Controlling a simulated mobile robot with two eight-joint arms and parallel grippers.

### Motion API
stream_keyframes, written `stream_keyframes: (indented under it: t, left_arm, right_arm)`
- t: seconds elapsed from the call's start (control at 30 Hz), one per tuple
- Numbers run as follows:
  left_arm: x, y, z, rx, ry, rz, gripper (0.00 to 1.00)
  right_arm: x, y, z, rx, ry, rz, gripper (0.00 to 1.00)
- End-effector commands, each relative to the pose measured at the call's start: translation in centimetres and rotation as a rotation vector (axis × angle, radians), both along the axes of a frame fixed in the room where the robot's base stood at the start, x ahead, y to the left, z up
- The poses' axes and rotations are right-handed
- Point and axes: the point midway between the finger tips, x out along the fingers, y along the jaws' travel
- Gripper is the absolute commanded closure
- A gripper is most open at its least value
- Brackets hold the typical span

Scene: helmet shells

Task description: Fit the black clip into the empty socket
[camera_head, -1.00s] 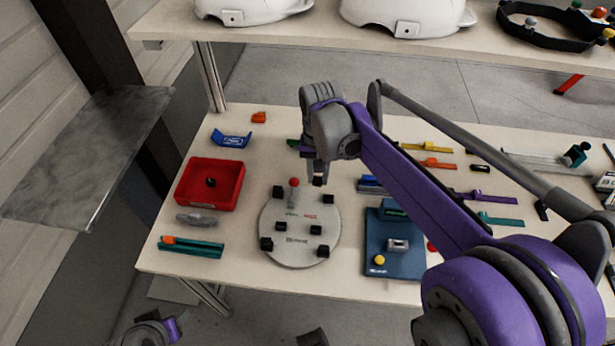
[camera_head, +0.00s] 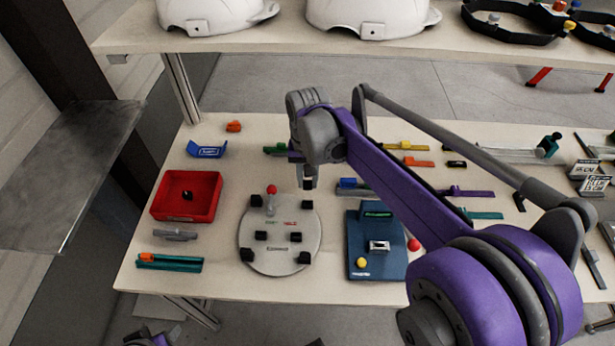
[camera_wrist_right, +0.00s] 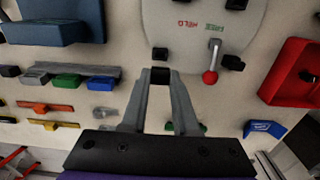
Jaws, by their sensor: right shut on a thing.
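My right gripper (camera_head: 307,184) is shut on the black clip (camera_wrist_right: 160,76), holding it just beyond the upper right rim of the pale round plate (camera_head: 280,221). The plate carries several black blocks. One block (camera_head: 306,204) is closest to the held clip and also shows just ahead of the fingertips in the wrist view (camera_wrist_right: 160,54). A grey lever with a red knob (camera_head: 271,189) stands at the plate's far side, near green and red lettering. I cannot tell which block is the empty socket.
A red tray (camera_head: 160,210) with a small black piece (camera_head: 187,195) lies left of the plate. A blue-grey fixture (camera_head: 390,266) stands close on the right. Coloured clips lie behind and to the right. A shelf with white helmets (camera_head: 372,17) spans the back.

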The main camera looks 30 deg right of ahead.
Motion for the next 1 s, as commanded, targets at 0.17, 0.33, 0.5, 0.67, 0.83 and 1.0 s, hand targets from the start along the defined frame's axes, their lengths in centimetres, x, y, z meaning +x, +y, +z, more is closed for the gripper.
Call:
stream_keyframes:
  t: [0.17, 0.33, 0.5, 0.67, 0.83, 1.0]
  left_arm:
    - [-0.2, 0.0, -1.4, 0.0, 0.005, 0.0, 0.42]
    - [-0.4, 0.0, -2.5, 0.0, 0.009, 0.0, 0.42]
    - [-0.5, 0.0, -3.2, 0.0, 0.011, 0.0, 0.42]
    - [-0.5, 0.0, -3.3, 0.0, 0.012, 0.0, 0.42]
    - [-0.5, 0.0, -3.3, 0.0, 0.011, 0.0, 0.42]
    - [-0.5, 0.0, -3.3, 0.0, 0.012, 0.0, 0.42]
  right_arm:
    - [0.0, 0.0, -1.9, 0.001, 0.001, 0.0, 1.0]
    - [0.0, 0.0, -3.5, 0.001, 0.001, 0.0, 1.0]
    - [0.0, 0.0, -4.6, 0.0, 0.0, 0.0, 1.0]
    - [0.0, 0.0, -4.9, 0.0, 0.0, 0.0, 1.0]
    - [0.0, 0.0, -4.8, 0.0, 0.0, 0.0, 1.0]
    - [0.0, 0.0, -4.8, 0.0, 0.0, 0.0, 1.0]
